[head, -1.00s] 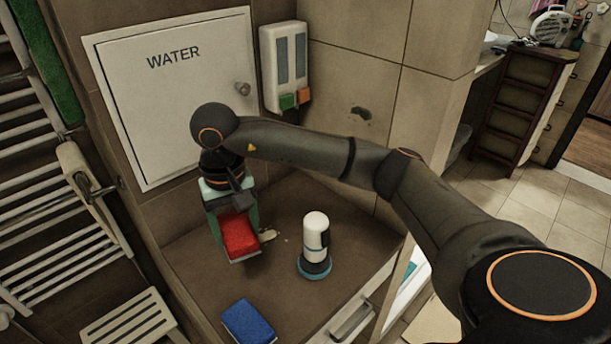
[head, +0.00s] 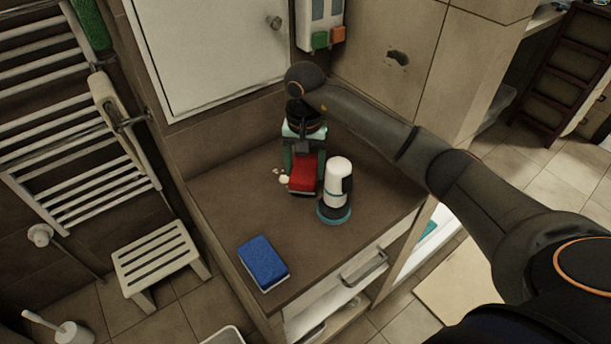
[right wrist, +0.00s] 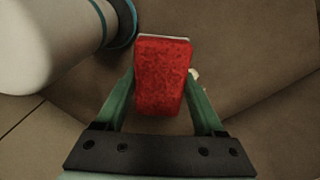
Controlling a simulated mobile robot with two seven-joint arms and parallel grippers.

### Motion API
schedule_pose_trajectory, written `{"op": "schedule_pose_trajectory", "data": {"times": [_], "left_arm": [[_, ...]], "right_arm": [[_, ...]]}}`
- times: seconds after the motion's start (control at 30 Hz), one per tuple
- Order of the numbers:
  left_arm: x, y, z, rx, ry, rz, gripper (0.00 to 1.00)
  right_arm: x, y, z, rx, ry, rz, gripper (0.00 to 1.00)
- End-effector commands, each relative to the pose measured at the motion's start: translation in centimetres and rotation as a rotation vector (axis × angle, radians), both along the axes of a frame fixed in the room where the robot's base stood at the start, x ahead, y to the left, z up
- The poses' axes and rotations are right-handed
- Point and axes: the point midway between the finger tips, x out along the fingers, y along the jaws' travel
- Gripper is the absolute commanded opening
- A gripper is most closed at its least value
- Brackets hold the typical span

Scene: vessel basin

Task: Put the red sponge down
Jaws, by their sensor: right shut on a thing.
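The red sponge (head: 303,175) is between the green fingers of my right gripper (head: 304,168), which is shut on it. It is at the cabinet top, just left of the white bottle (head: 338,186). The right wrist view also shows the red sponge (right wrist: 163,76) between the fingers of the right gripper (right wrist: 162,100), with a pale edge at its far end. I cannot tell whether the sponge touches the brown cabinet top (head: 225,205). My left gripper is not in view.
A blue sponge (head: 263,263) lies near the front left of the top. The bottle stands close beside the gripper and shows large in the right wrist view (right wrist: 50,40). The left part of the top is clear.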

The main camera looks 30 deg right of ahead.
Motion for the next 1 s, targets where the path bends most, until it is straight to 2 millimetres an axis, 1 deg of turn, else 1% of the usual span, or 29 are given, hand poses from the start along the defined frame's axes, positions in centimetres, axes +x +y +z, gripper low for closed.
{"op": "schedule_pose_trajectory", "data": {"times": [0.1,0.2,0.27,0.47,0.57,0.6,0.8,0.87,1.0], "left_arm": [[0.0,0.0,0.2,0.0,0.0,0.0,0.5],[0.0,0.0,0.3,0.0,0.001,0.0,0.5],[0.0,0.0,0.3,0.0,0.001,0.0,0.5],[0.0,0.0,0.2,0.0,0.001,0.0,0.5],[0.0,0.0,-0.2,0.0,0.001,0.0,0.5],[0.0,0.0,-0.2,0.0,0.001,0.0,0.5],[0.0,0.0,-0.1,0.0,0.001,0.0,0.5],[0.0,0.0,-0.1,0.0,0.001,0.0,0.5],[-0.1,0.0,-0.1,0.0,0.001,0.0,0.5]], "right_arm": [[-0.1,0.1,-1.7,0.001,0.005,0.001,0.2],[-0.1,0.0,-3.0,0.001,0.003,0.0,0.2],[-0.1,0.0,-3.2,0.001,0.002,0.001,0.2],[0.0,0.0,-3.2,0.0,0.0,0.002,0.2],[0.0,0.0,-3.6,-0.001,0.001,0.001,0.2],[0.0,0.0,-3.6,-0.001,0.0,0.001,0.72],[0.0,0.0,-3.5,0.0,0.0,0.001,0.94],[0.0,0.0,-3.5,0.0,0.0,0.001,1.0],[0.0,0.0,-3.5,0.0,0.0,0.001,1.0]]}}
